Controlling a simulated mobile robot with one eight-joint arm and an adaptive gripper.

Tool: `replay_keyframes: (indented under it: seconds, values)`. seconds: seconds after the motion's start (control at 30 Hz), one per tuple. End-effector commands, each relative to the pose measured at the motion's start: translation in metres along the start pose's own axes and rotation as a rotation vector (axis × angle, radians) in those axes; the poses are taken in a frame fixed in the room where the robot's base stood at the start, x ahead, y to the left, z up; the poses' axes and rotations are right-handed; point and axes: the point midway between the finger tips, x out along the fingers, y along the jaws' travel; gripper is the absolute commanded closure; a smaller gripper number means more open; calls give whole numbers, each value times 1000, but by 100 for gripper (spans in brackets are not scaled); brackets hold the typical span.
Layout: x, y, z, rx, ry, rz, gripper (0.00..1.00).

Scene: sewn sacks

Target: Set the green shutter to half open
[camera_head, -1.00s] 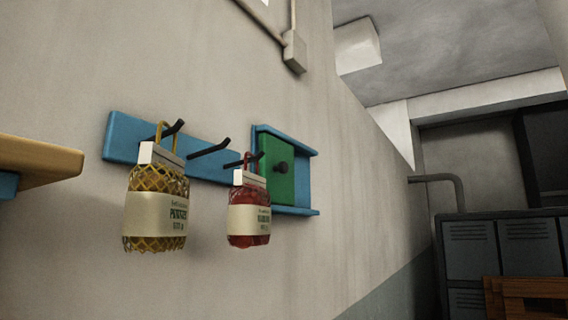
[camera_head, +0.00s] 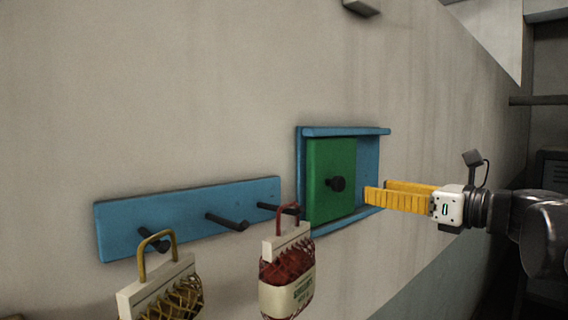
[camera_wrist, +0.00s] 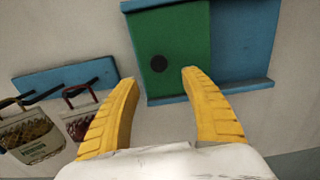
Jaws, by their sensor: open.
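The green shutter (camera_head: 328,192) is a flat panel with a dark round knob (camera_head: 336,184). It sits at the left side of a blue wall frame (camera_head: 345,132), and the frame's blue back shows bare to its right. My gripper (camera_head: 368,195) comes in from the right with yellow fingers, in front of the frame's right part. In the wrist view the fingers (camera_wrist: 160,78) are spread and empty. There the green shutter (camera_wrist: 178,28) and its knob (camera_wrist: 158,63) appear beyond the fingertips, with the knob between their lines. I see no contact with the knob.
A blue rail (camera_head: 180,207) with several dark pegs is on the wall left of the frame. A red-filled sack (camera_head: 288,280) and a yellow net sack (camera_head: 165,295) hang there, the red one close below the frame's left edge. The wall right of the frame is clear.

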Motion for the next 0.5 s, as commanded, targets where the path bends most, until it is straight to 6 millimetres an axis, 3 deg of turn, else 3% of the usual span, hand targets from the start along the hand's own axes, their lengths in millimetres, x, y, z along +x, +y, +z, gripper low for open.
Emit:
replay_keyframes:
  seconds: [0.17,0.5]
  values:
    - [18,-1,4,15,-9,2,46]
    - [84,0,4,12,-7,2,46]
